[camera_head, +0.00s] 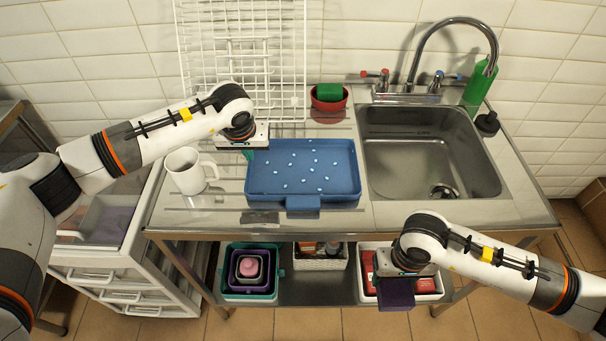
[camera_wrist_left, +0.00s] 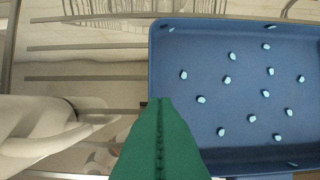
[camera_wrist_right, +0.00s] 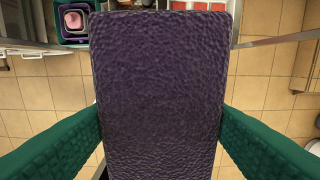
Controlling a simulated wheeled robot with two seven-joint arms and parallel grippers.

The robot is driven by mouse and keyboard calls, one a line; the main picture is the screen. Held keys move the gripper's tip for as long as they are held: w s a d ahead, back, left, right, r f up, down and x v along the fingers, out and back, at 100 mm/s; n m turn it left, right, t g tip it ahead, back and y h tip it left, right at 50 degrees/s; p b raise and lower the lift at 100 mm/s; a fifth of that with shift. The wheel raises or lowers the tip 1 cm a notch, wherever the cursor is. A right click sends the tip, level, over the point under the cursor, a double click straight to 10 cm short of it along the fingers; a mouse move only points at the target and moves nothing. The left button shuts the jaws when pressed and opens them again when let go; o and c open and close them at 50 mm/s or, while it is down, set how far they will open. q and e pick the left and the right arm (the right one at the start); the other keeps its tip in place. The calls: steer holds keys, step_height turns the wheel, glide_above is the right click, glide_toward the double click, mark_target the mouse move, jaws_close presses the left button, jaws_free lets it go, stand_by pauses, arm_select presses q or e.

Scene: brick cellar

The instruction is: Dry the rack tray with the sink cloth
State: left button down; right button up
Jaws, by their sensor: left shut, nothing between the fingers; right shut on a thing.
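The blue rack tray (camera_head: 262,184) lies on the steel counter left of the sink, dotted with several pale water drops; its left part also shows in the left wrist view (camera_wrist_left: 205,100). My left gripper (camera_head: 248,155) is over the tray's upper left edge. Its green fingers (camera_wrist_left: 160,135) are together with nothing between them. My right gripper (camera_wrist_right: 160,125) is shut on the purple cloth (camera_wrist_right: 160,80), a thick, rough-textured block. In the head view the cloth (camera_head: 397,293) hangs below that gripper, in front of the counter and apart from the tray.
A white mug (camera_head: 185,172) stands just left of the tray. A white wire rack (camera_head: 245,60) leans on the wall behind. A red bowl with a green sponge (camera_head: 329,92) sits behind the tray. The sink (camera_head: 420,150) is empty. Bins (camera_head: 250,270) fill the lower shelf.

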step_height(320, 180, down, 3)
steer(key=b, duration=0.3)
steer(key=shift+f, duration=0.15)
arm_select(q)
steer(key=v, duration=1.2)
